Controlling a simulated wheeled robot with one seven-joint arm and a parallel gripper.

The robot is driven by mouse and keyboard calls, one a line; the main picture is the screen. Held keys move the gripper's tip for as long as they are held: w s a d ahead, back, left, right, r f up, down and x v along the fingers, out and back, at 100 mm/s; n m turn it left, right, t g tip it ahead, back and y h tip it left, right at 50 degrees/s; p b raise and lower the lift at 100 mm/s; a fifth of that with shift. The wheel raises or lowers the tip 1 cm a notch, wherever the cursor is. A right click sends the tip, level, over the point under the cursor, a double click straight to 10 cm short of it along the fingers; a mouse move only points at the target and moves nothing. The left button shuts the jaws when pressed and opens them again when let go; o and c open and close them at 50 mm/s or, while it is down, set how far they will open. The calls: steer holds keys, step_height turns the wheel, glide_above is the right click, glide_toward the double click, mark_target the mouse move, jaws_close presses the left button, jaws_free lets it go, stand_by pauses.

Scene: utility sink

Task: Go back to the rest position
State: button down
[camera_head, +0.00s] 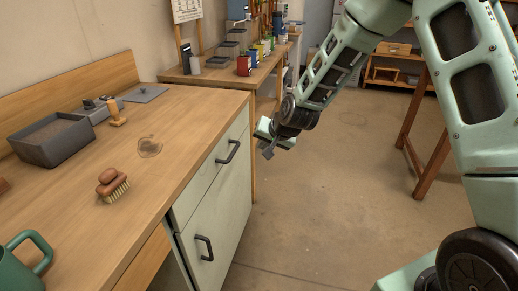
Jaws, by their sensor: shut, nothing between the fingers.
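My gripper (267,151) hangs at the end of my green arm, in front of the right end of the wooden counter (185,107). It is shut and empty, pointing down and to the left. It appears in open air beside the cabinet's upper right edge, over the concrete floor. My arm reaches in from the upper right of the view.
On the counter are a brush (112,187), a grey tray (52,140), a wooden-handled tool (115,113) and a green mug (22,265). A workbench (215,78) with several cans stands behind. The cabinet (215,215) has protruding handles. Floor (330,220) is clear at centre.

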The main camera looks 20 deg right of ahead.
steer(key=shift+s+r, duration=0.4)
steer(key=shift+r, duration=0.05)
steer(key=s+a+r+n+g+y+p, duration=0.1)
steer(key=s+a+r+n+g+p, duration=0.15)
steer(key=s+a+r, duration=0.45)
steer(key=s+a+r+n+g+p, duration=0.1)
steer(key=s+a+r+n, duration=0.1)
steer(key=s+a+n, duration=0.45)
steer(key=s+d+r+n+g+h+p, duration=0.1)
steer(key=s+r+n+g, duration=0.1)
steer(key=s, duration=1)
steer(key=s+d+r+n+g+h+p, duration=0.1)
steer(key=s+r, duration=0.4)
steer(key=s, duration=0.7)
steer(key=shift+s+d+r+n+g+p, duration=0.2)
steer(key=shift+s+d+n+g+p, duration=0.05)
steer(key=shift+n+g+p, duration=0.4)
